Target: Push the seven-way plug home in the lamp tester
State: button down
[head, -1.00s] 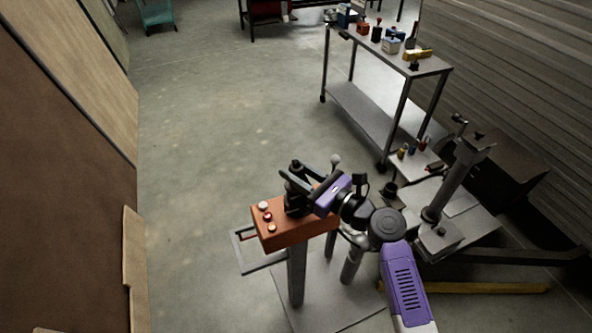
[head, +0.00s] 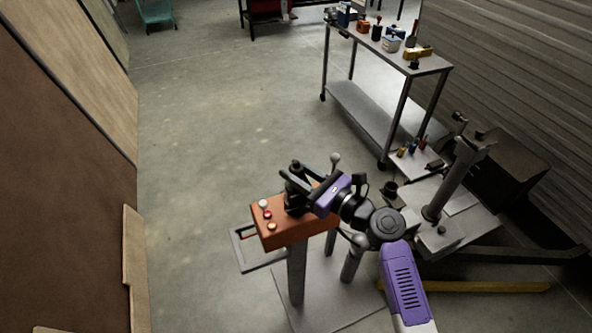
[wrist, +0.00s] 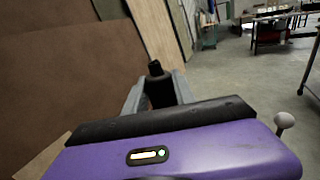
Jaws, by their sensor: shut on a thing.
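The lamp tester is an orange box (head: 290,236) on a grey post, with a white, a red and an amber lamp on its left end. My gripper (head: 297,178) is over the box's top and is shut on the black seven-way plug. The plug's dark end shows between the two grey fingers in the wrist view (wrist: 157,88). In the head view the plug stands roughly upright at a black fitting (head: 294,205) on the box. My fingers and the plug hide the joint, so I cannot tell how deep the plug sits.
A round-knobbed lever (head: 335,160) rises just behind my gripper. A trailer hitch frame with a jack post (head: 447,185) is at the right. A steel cart (head: 375,112) with boxes and tools stands behind. Brown panels (head: 70,150) lean at the left. The concrete floor between is clear.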

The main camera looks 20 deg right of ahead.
aim_at(302, 178)
jog(key=shift+r+p, duration=0.35)
jog(key=shift+r, duration=0.15)
jog(key=shift+p, duration=0.45)
dwell(1.4)
jog(key=shift+f+b, duration=0.6)
jog(key=shift+f, duration=0.2)
jog(key=c, duration=0.9)
grip_release()
jog(key=shift+c, duration=0.2)
jog(key=shift+f, duration=0.1)
jog(key=shift+s, duration=0.1)
jog(key=b+v, duration=0.1)
jog(key=v, duration=0.5)
jog(key=shift+s+d, duration=0.55)
jog(key=shift+s, duration=0.2)
